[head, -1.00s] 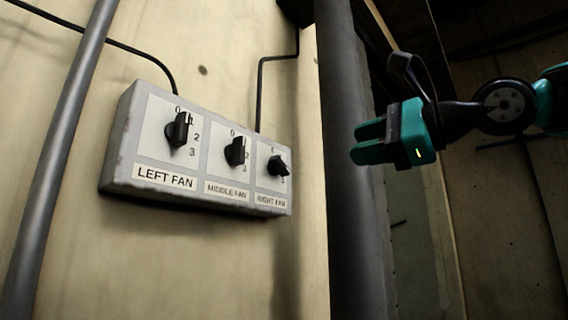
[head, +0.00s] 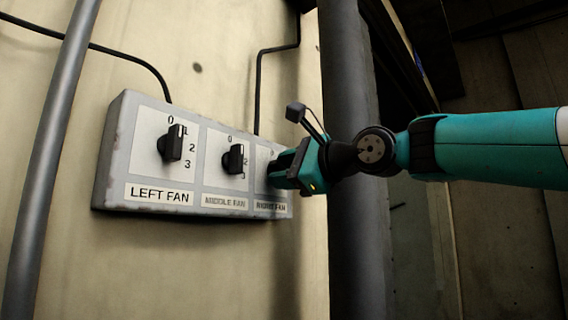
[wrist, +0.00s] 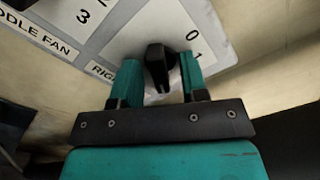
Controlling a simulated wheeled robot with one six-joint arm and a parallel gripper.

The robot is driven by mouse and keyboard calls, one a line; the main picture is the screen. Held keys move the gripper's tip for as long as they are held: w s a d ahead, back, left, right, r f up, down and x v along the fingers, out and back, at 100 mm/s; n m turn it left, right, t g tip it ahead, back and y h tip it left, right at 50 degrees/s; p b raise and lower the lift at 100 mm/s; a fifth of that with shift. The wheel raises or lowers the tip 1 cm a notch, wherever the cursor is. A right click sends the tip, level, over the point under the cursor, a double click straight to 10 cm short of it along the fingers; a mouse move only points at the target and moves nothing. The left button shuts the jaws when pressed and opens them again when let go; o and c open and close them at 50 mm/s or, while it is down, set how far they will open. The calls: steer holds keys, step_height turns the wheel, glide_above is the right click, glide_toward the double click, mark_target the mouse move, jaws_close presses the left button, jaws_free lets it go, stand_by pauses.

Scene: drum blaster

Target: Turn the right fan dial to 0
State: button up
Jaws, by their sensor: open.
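The right fan dial (wrist: 157,66) is a black knob on a white plate, with the digits 0 and 1 visible at its right in the wrist view. My gripper (wrist: 160,80) is open, with one teal finger on each side of the knob. A narrow gap seems to show between the knob and the fingers, though contact is hard to judge. In the head view my gripper (head: 277,169) covers the right fan dial. The dial's pointer direction is unclear.
The left fan dial (head: 171,143) and middle fan dial (head: 233,158) sit on the same box, to the left. A thick dark vertical pipe (head: 350,240) stands close beside the box, behind my arm. A thinner pipe (head: 52,150) is at the left.

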steer(key=shift+c, duration=0.4)
steer(key=c, duration=0.5)
steer(key=shift+c, duration=0.2)
steer(key=shift+n, duration=0.3)
steer(key=n+b, duration=0.1)
steer(key=n, duration=0.4)
steer(key=shift+f+b, duration=0.1)
steer(key=shift+b, duration=0.25)
steer(key=n+b, duration=0.1)
steer(key=n, duration=0.4)
steer(key=shift+n, duration=0.4)
steer(key=n+b, duration=0.2)
steer(key=n, duration=0.4)
steer(key=n+b, duration=0.1)
steer(key=n, duration=0.5)
steer(key=shift+n+b, duration=0.3)
steer(key=shift+n, duration=0.1)
